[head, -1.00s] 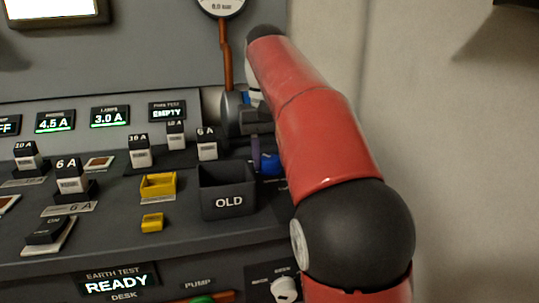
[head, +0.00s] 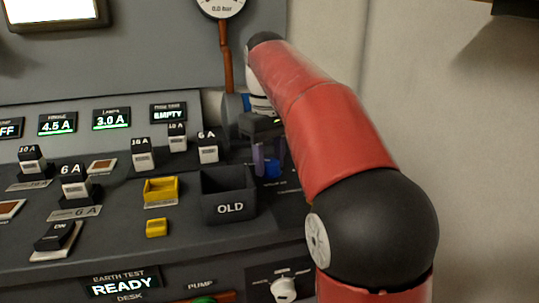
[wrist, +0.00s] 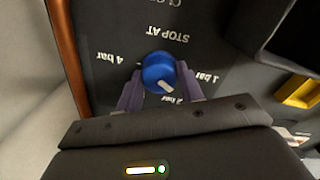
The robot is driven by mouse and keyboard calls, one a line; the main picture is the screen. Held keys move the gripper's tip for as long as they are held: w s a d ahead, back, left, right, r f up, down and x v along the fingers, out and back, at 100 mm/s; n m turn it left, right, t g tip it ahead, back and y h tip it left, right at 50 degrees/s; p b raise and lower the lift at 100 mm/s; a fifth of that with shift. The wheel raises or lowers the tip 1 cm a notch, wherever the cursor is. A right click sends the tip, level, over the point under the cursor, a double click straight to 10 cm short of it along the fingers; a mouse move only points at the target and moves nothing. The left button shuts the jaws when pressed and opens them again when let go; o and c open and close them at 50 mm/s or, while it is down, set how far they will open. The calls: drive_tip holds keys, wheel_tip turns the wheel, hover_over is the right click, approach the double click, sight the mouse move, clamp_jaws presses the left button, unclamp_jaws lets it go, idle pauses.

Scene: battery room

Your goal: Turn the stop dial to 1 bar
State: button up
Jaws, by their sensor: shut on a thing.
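The stop dial is a round blue knob with a white pointer mark, seen in the wrist view (wrist: 157,72) and partly in the head view (head: 272,169). Around it are the printed words STOP AT and the labels 1 bar, 2 bar and 4 bar, upside down in the wrist view. The white mark points to the lower right there, toward the 2 bar label. My gripper (wrist: 160,88) has its purple-grey fingers on both sides of the dial and is shut on it. In the head view my gripper (head: 269,157) reaches down over the dial, hiding part of it.
A dark bin marked OLD (head: 229,207) stands just left of my gripper. Yellow trays and fuse blocks lie further left. A gauge (head: 221,6) with a copper pipe (head: 226,55) is above. A bare wall (head: 450,130) is at the right.

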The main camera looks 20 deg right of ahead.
drive_tip(key=n, duration=0.6)
idle(0.7)
drive_tip(key=o, duration=1)
drive_tip(key=shift+r, duration=0.1)
